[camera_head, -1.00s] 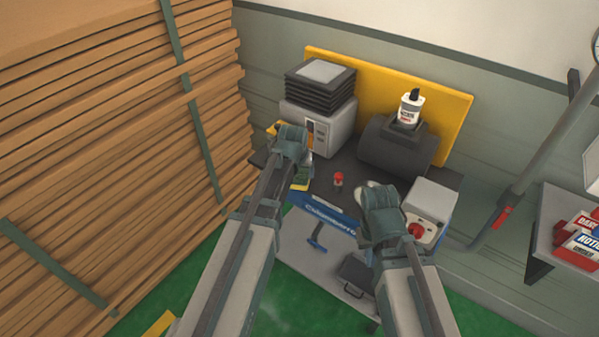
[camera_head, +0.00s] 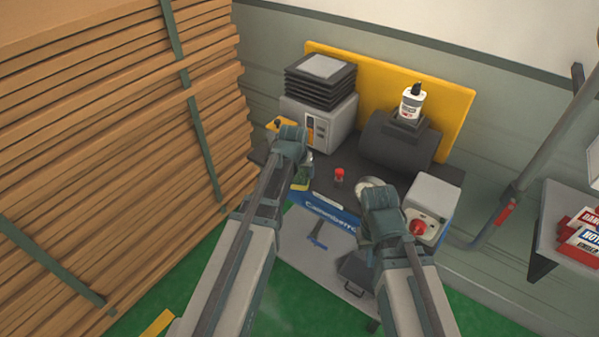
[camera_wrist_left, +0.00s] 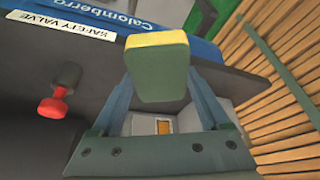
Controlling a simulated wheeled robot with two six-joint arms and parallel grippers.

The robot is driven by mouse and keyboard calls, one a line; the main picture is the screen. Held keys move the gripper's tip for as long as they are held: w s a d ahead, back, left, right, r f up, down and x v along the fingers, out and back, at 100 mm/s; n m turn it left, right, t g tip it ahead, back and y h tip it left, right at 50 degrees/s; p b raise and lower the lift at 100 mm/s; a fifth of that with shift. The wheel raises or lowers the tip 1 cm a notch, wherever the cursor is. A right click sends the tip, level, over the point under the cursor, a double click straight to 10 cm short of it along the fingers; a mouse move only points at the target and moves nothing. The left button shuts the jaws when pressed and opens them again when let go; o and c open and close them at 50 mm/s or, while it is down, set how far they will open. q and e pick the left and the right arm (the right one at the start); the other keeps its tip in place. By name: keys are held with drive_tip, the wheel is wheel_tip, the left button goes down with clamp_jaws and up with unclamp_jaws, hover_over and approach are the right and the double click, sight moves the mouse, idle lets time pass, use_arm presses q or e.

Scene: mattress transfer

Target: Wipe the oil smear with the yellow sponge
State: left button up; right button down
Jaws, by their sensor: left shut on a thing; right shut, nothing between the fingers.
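The yellow sponge (camera_wrist_left: 157,70), with a green face, is held between the fingers of my left gripper (camera_wrist_left: 160,85) in the left wrist view. In the head view, the left gripper (camera_head: 301,170) is at the left front part of the dark workbench (camera_head: 325,186), and the sponge (camera_head: 301,182) shows only in part. My right gripper (camera_head: 376,188) is shut and empty over the bench's front right; its fingertips are mostly hidden by its own wrist. I cannot make out the oil smear in either view.
A red-capped valve (camera_head: 339,175) stands between the grippers; it also shows in the left wrist view (camera_wrist_left: 53,107). A grey machine (camera_head: 318,125), dark cylinder (camera_head: 395,147) and switch box (camera_head: 432,203) surround the benchtop. Stacked boards (camera_head: 110,140) rise at left.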

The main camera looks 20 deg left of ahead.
use_arm(q)
drive_tip(key=shift+w+f, duration=0.1)
drive_tip(key=shift+w+d, duration=0.25)
drive_tip(key=shift+w, duration=0.5)
drive_tip(key=shift+w+d, duration=0.25)
drive_tip(key=shift+w, duration=0.45)
drive_tip(key=shift+w, duration=0.1)
drive_tip(key=shift+w+d, duration=0.35)
drive_tip(key=shift+w, duration=0.45)
drive_tip(key=shift+w+d, duration=0.3)
drive_tip(key=shift+w, duration=0.5)
